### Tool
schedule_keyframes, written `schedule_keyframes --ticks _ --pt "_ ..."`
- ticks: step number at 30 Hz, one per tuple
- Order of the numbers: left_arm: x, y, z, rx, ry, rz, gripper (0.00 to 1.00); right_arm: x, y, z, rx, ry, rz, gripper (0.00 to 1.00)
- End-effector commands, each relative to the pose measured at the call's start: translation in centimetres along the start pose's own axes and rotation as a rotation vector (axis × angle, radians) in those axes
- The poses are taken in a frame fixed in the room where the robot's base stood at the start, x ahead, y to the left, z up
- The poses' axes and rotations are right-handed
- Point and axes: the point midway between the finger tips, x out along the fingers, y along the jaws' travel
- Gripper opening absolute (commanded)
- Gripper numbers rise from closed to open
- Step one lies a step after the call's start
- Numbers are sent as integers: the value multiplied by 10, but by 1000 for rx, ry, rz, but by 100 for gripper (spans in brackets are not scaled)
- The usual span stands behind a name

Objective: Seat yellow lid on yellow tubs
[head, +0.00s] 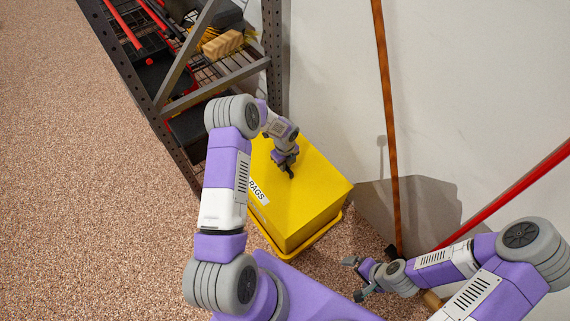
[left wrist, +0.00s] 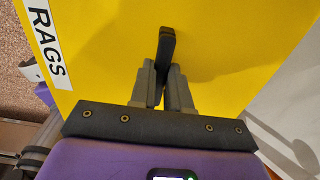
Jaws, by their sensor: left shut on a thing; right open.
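The yellow lid (head: 308,188), a broad flat panel with a white RAGS label (head: 257,191), also fills much of the left wrist view (left wrist: 230,50). My left gripper (head: 288,168) is over its upper part, shut on a black handle (left wrist: 166,45) that stands up from the panel. A yellow rim (head: 297,252) shows below the panel, likely of the yellow tubs. The lid hides most of what is under it, and I cannot tell whether the lid is seated or apart. My right gripper (head: 356,279) is open and empty, low at the right of the yellow rim.
A steel shelf rack (head: 190,95) with tools and a tan block (head: 223,43) stands at the upper left. A white wall (head: 340,100) is behind the lid. A brown pole (head: 387,120) and a red pole (head: 510,196) lean at the right. Speckled floor (head: 80,200) is clear at the left.

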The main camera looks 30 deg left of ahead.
Motion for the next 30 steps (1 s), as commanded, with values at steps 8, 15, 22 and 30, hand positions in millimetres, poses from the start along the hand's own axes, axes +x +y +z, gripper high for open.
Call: schedule_keyframes --ticks 8,15,22,30 --pt "-1 -1 0 0 -1 -2 0 0 0 0 0 0 0 99" --pt "-1 0 0 0 0 -1 46 0 0 0 0 0 0 99" --pt "0 0 0 0 1 1 57 0 0 0 0 0 0 99" --pt "0 0 0 0 0 0 76 0 0 0 0 0 0 99"
